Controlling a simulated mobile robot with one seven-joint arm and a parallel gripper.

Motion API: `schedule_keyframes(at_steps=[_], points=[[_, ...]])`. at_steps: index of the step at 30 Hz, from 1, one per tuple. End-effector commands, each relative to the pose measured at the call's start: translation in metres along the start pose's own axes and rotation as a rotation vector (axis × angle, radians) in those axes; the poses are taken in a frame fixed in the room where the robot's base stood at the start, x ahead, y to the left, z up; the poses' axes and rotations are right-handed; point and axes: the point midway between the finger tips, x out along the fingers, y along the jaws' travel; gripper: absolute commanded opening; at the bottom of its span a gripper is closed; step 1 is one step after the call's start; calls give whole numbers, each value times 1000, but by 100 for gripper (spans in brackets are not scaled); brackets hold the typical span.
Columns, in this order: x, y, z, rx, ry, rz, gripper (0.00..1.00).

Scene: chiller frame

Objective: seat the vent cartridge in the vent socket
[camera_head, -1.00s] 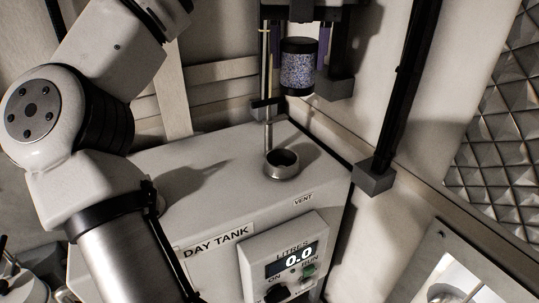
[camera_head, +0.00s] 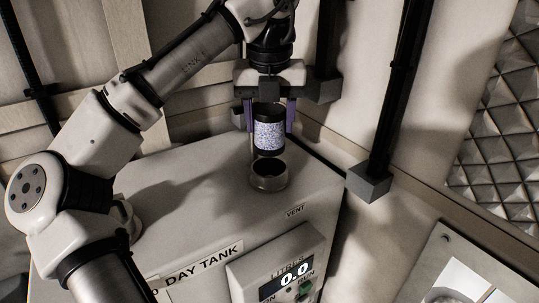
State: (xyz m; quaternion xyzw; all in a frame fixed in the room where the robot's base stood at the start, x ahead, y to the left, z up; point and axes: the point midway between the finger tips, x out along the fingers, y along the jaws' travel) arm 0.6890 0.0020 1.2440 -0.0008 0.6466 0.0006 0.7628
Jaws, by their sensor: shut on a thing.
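The vent cartridge (camera_head: 268,134) is a short cylinder with a speckled blue-white middle and black end bands. My gripper (camera_head: 269,118) is shut on it, with a purple-faced finger on each side. The cartridge hangs upright just above the vent socket (camera_head: 269,181), a round metal collar on top of the day tank. The cartridge's lower end is close over the socket's dark opening and appears roughly centred. Whether its lower edge touches the rim cannot be told from this view.
The day tank (camera_head: 200,215) has a VENT label (camera_head: 295,211) and a litres panel (camera_head: 285,270) reading 0.0 at its front. A thin rod rises behind the socket. A black post with a grey foot (camera_head: 369,183) stands to the right.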

Motion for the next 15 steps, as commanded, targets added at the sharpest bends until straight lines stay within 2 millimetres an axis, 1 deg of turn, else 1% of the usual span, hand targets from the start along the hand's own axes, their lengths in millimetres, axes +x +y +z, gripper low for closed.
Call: schedule_keyframes(at_steps=[1,3,8,15], points=[[10,0,-2,3,2,-3,23],[18,0,-3,1,0,-2,23],[31,0,-5,0,0,0,23],[63,0,-11,0,0,1,23]])
